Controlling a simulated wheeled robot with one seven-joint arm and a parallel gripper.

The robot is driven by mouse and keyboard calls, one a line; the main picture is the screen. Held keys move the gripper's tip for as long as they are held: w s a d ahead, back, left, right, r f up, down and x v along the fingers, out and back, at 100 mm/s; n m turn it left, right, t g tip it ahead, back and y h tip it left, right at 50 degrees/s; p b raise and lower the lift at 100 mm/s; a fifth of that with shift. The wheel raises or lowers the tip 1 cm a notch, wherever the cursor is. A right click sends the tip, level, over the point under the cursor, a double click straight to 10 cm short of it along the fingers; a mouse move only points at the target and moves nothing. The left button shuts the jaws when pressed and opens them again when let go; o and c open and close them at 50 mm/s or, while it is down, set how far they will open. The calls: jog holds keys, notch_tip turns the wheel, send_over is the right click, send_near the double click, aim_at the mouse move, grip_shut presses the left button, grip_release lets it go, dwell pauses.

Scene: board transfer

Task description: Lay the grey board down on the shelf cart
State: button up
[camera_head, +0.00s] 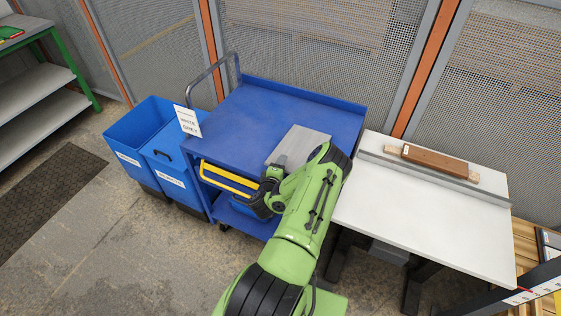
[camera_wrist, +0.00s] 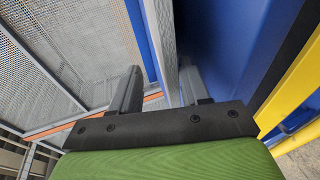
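The grey board (camera_head: 302,144) is flat over the blue top deck of the shelf cart (camera_head: 240,120), toward its front right. I cannot tell whether its whole underside touches the deck. My gripper (camera_head: 275,172) is at the board's front edge. In the wrist view the board (camera_wrist: 163,45) shows nearly edge-on between the two fingers of my gripper (camera_wrist: 160,88). A gap shows between the board and the left finger, while the right finger is close against its other side. The fingers stand apart. My arm hides part of the board's right end and the cart's front right.
A white table (camera_head: 430,215) stands right of the cart, with a brown wooden board (camera_head: 435,162) on it. Blue bins (camera_head: 160,150) stand left of the cart, beside a small sign (camera_head: 188,121). Mesh fencing (camera_head: 310,50) closes off the back. The deck's left part is clear.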

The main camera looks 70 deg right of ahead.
jog(key=shift+a+r+y+p, duration=0.15)
jog(key=shift+y+p, duration=0.35)
jog(key=shift+p, duration=2)
jog(key=shift+r+y+p, duration=0.25)
jog(key=shift+y+p, duration=0.25)
jog(key=shift+p, duration=1.95)
jog(key=y+p, duration=0.1)
jog(key=p, duration=0.3)
jog(key=shift+r, duration=0.1)
jog(key=shift+a+y, duration=0.1)
jog(key=shift+y, duration=0.4)
jog(key=y+b, duration=0.1)
jog(key=y, duration=0.2)
jog(key=shift+w, duration=0.1)
jog(key=shift+a+g+y+b, duration=0.1)
jog(key=shift+g+y+b, duration=0.3)
jog(key=shift+y, duration=0.3)
jog(key=shift+a, duration=0.15)
jog(key=shift+s+a+r+p, duration=0.1)
jog(key=shift+a+r+p, duration=0.2)
jog(key=shift+a, duration=0.3)
jog(key=shift+s+a+r+p, duration=0.1)
jog(key=shift+a+r+p, duration=0.1)
jog(key=shift+a+r, duration=0.3)
jog(key=shift+a+f, duration=0.1)
jog(key=shift+a, duration=0.35)
jog(key=o, duration=0.6)
jog(key=shift+c, duration=0.2)
